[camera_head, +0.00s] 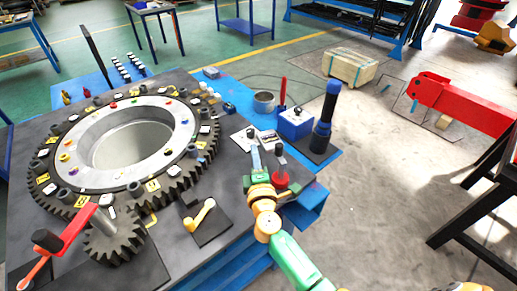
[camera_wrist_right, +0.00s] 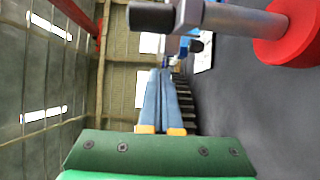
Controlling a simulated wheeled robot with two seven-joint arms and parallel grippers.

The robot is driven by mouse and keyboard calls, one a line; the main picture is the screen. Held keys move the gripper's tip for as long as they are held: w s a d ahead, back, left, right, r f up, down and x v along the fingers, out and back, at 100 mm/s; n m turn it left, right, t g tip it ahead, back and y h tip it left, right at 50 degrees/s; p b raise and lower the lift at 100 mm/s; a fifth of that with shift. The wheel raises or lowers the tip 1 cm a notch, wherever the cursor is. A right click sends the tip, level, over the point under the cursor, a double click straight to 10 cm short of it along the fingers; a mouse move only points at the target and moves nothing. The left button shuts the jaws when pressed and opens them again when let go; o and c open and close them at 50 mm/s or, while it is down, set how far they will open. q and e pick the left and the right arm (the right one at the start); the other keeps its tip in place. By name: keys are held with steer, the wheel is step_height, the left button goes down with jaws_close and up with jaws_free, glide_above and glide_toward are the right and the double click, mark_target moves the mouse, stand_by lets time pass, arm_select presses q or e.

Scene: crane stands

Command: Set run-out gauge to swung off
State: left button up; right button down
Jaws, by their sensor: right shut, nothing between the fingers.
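A small stand with a round red base (camera_head: 280,179), a grey post and a dark cap (camera_head: 279,149) stands near the table's right edge; it may be the run-out gauge, but I cannot tell for certain. In the right wrist view its red base (camera_wrist_right: 285,35) is at the upper right, with the grey post (camera_wrist_right: 225,17) running left to a black end (camera_wrist_right: 150,17). My right gripper (camera_head: 252,137) is just left of this stand, shut and empty. Its closed fingers (camera_wrist_right: 166,73) pass below the post in the right wrist view, apparently apart from it. My left gripper is out of view.
A large toothed ring (camera_head: 185,172) fills the table's left part, with a small gear (camera_head: 115,238) and red crank in front. A blue box (camera_head: 295,124) and a black-and-blue post (camera_head: 325,120) stand beyond my gripper.

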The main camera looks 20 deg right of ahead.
steer(key=shift+d, duration=0.6)
